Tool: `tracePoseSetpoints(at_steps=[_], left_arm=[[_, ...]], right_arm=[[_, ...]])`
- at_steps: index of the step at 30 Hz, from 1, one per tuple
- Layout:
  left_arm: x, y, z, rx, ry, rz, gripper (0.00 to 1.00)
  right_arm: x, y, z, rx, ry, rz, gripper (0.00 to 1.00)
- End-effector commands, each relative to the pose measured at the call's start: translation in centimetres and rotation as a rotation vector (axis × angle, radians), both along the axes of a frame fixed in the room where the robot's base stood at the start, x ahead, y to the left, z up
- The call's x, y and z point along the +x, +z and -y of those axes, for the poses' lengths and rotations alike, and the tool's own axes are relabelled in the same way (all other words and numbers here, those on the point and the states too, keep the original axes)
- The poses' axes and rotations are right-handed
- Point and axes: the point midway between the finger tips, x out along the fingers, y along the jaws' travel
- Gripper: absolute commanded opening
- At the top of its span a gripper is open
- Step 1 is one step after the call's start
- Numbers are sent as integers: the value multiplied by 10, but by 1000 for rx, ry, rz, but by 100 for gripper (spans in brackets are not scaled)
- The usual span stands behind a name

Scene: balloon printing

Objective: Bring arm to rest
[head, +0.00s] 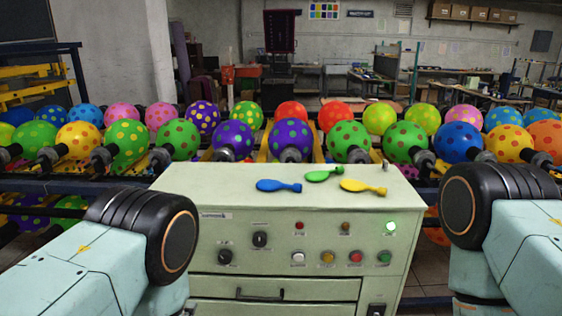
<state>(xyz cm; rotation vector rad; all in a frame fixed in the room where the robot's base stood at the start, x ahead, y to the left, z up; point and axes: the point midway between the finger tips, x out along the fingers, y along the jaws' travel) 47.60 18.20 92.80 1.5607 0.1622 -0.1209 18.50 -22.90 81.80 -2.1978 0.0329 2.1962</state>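Both of my arms show in the head view as pale blue links with black round joints, one at the lower left and one at the lower right. Neither gripper is in the picture. Between the arms stands a pale green control cabinet (222,184). On its top lie a blue deflated balloon (275,186), a green one (322,175) and a yellow one (360,187), apart from the arms. The cabinet front has knobs, coloured buttons and a lit green lamp (390,227).
Behind the cabinet, rows of inflated dotted balloons (234,138) sit on dark holders across the whole width. A drawer with a black handle (259,295) is in the cabinet front. Workbenches (460,91) stand far back at right. The cabinet top's left part is clear.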

Motion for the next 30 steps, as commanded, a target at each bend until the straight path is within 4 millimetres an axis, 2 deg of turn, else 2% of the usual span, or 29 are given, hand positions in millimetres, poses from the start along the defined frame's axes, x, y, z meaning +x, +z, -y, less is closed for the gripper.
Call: tracePoseSetpoints(at_steps=[5,8,11,16,19,24,29,30], left_arm=[[-21,-30,-16,208,-33,-194,61],[-44,-53,-26,364,-91,-351,61],[-74,-75,-36,529,-193,-523,61],[-138,-103,-46,768,-450,-791,61],[-178,-112,-48,872,-638,-917,61],[-238,-115,-48,982,-961,-1049,61],[-289,-109,-44,1027,-1258,-1106,61],[-295,-113,-43,1034,-1302,-1107,61]], right_arm=[[0,0,0,0,0,0,40],[0,0,0,0,0,0,40],[0,0,0,0,0,0,40],[0,0,0,0,0,0,40],[0,0,0,0,0,0,40],[0,0,0,0,0,0,40],[0,0,0,0,0,0,40],[0,-5,0,0,0,0,40]])
